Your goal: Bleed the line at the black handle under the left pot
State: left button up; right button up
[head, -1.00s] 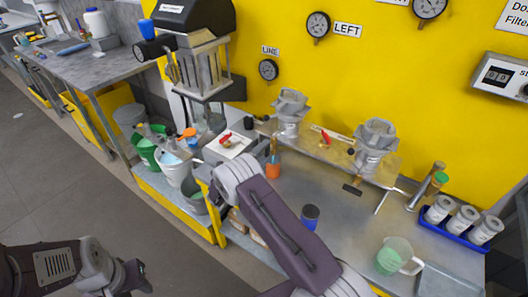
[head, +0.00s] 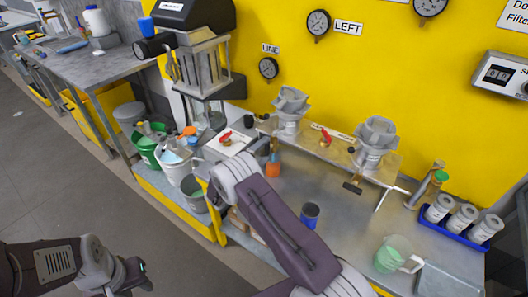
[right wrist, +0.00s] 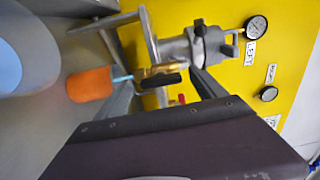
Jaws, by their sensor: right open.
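The left pot (head: 289,112) is grey and stands on the raised shelf; it also shows in the right wrist view (right wrist: 208,48). In the right wrist view the black handle (right wrist: 160,82) sits on a brass valve (right wrist: 158,70) under it. An orange cup (right wrist: 90,85) stands below the valve outlet; the head view shows it too (head: 273,168). My right gripper (right wrist: 160,84) is open, its dark fingers on either side of the handle; contact is unclear. In the head view my arm hides it. My left gripper (head: 134,276) is low at left, jaws unclear.
The right pot (head: 375,140) has its own black handle (head: 352,187). A red-handled valve (head: 326,136) is on the shelf. A blue cup (head: 310,214), green-filled jug (head: 394,254) and blue tray (head: 455,230) stand on the bench. A LINE gauge (head: 268,68) is on the wall.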

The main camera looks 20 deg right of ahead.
jog(key=v, duration=0.8)
jog(key=shift+s+a+b, duration=0.15)
jog(key=shift+a+b, duration=0.05)
jog(key=shift+b, duration=0.25)
